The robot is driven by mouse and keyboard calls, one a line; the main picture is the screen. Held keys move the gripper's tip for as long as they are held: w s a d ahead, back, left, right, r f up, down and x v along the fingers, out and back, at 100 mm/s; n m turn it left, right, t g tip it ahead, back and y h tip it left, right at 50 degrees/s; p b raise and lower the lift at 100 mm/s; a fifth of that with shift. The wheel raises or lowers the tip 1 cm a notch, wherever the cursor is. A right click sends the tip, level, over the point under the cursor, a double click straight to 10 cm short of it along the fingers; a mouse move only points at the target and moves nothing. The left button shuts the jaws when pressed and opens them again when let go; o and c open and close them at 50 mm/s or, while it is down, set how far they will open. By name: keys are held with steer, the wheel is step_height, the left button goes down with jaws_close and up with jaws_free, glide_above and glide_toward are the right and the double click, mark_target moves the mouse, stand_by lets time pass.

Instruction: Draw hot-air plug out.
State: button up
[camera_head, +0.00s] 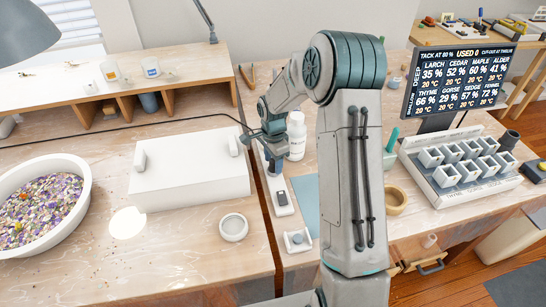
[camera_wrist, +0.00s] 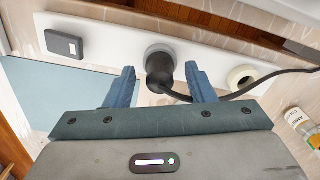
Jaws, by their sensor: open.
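A black round plug (camera_wrist: 159,68) sits in a socket on a white strip (camera_wrist: 105,50), with its dark cord running off to the right in the wrist view. My gripper (camera_wrist: 160,80) is open, with one blue finger on each side of the plug and a visible gap to both. In the head view my gripper (camera_head: 264,142) is low over the bench, beside a white bottle (camera_head: 296,136). The white strip (camera_head: 276,183) shows below it there, and the plug is hidden by my arm. No label on the plug is legible.
A black switch block (camera_wrist: 63,43) and a pale round fitting (camera_wrist: 241,76) flank the plug. A labelled bottle (camera_wrist: 302,128) stands at right. A blue mat (camera_head: 306,192) lies beside the strip. A large white box (camera_head: 190,170) stands left, a mould tray (camera_head: 460,170) right.

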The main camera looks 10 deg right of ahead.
jaws_close()
steer(key=shift+r+p, duration=0.3)
steer(key=shift+r, duration=0.45)
stand_by(0.5)
steer(key=shift+r+p, duration=1.15)
steer(key=shift+r, duration=0.95)
